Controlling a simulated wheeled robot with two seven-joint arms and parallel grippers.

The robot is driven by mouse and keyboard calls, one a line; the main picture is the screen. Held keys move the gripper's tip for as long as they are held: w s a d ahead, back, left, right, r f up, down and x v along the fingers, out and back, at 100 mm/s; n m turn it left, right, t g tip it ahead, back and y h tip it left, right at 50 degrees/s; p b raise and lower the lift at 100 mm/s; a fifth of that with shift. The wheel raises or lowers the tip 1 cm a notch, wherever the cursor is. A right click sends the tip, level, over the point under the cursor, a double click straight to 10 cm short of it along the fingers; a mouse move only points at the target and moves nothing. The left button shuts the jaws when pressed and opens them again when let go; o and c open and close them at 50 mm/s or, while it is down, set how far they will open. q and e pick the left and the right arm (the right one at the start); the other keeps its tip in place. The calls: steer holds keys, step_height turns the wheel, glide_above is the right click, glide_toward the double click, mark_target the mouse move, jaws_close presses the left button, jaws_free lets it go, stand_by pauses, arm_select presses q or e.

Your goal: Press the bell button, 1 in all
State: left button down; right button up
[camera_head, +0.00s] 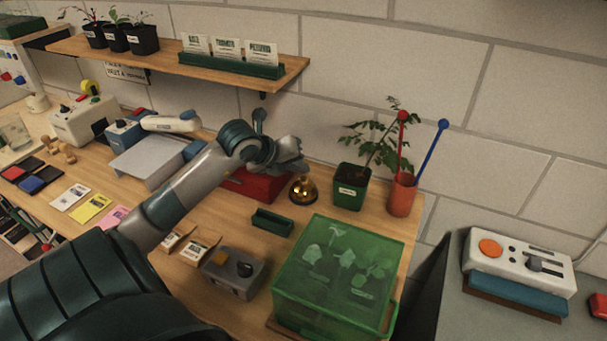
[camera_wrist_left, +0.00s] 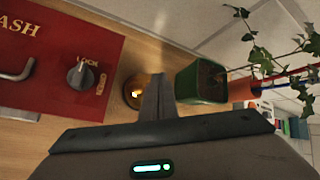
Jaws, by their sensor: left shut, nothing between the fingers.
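The golden dome bell (camera_head: 303,190) stands on the wooden table, between a red box and a potted plant. It also shows in the left wrist view (camera_wrist_left: 133,91), partly behind the fingers. My left gripper (camera_head: 300,166) is shut and empty, with its fingertips just above and behind the bell in the head view. In the left wrist view the closed fingers (camera_wrist_left: 157,98) lie beside and over the bell's right edge. I cannot tell whether they touch it. My right gripper is not in view.
The red cash box (camera_wrist_left: 55,60) with a lock knob is left of the bell. A green pot (camera_head: 350,187) with a leafy plant is at its right, next to an orange cup (camera_head: 401,196). A green tray (camera_head: 272,221) and a green clear cover (camera_head: 340,270) stand in front.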

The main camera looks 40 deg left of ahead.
arm_select(q)
steer(key=shift+r+p, duration=1.45)
steer(key=shift+r, duration=1.05)
